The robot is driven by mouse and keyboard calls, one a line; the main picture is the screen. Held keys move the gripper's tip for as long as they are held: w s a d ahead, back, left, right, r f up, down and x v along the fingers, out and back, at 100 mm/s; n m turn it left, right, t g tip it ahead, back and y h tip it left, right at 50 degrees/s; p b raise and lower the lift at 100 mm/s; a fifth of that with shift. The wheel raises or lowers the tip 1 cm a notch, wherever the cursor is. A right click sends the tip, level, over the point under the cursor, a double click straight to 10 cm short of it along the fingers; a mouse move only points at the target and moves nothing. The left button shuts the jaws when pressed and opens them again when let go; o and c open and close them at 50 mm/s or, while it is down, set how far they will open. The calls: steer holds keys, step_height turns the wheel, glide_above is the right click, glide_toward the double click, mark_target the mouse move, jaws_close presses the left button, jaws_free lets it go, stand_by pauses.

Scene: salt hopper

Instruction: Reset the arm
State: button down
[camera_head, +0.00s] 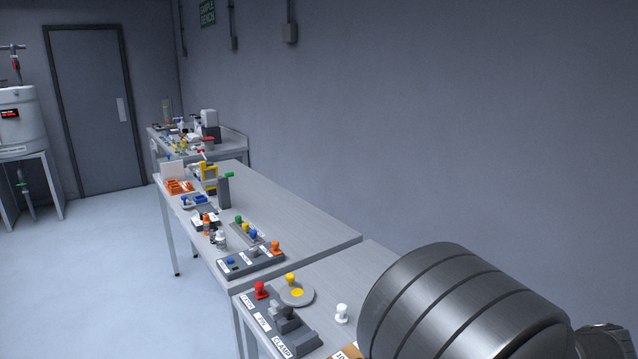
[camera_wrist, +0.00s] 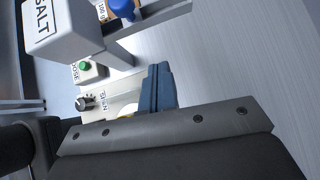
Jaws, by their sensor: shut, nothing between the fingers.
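My gripper (camera_wrist: 158,80) shows in the wrist view as dark blue fingers closed together beyond a grey plate with screws. Nothing is seen between the fingers. They point toward a grey bench surface, over or beside a pale panel; I cannot tell whether they touch it. In the head view a large ribbed grey part of my own arm fills the lower right, and the gripper is not seen there.
In the wrist view, a white box marked SALT (camera_wrist: 60,28), a green button (camera_wrist: 85,66), a black knob (camera_wrist: 85,102) and a blue knob (camera_wrist: 122,8) lie left of the fingers. The head view shows a red-knobbed clamp unit (camera_head: 268,318), a white peg (camera_head: 342,313) and cluttered farther benches.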

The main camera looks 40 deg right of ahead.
steer(key=w+f, duration=0.3)
steer(key=w, duration=0.3)
steer(key=s+a+m+g+h, duration=0.4)
steer(key=s+a+m+h, duration=0.2)
steer(key=a+m, duration=0.3)
steer(key=shift+a+m+h, duration=0.25)
steer(key=shift+m+h, duration=0.15)
steer(key=shift+m, duration=0.5)
steer(key=c, duration=2.1)
jaws_free()
steer(key=shift+r, duration=0.1)
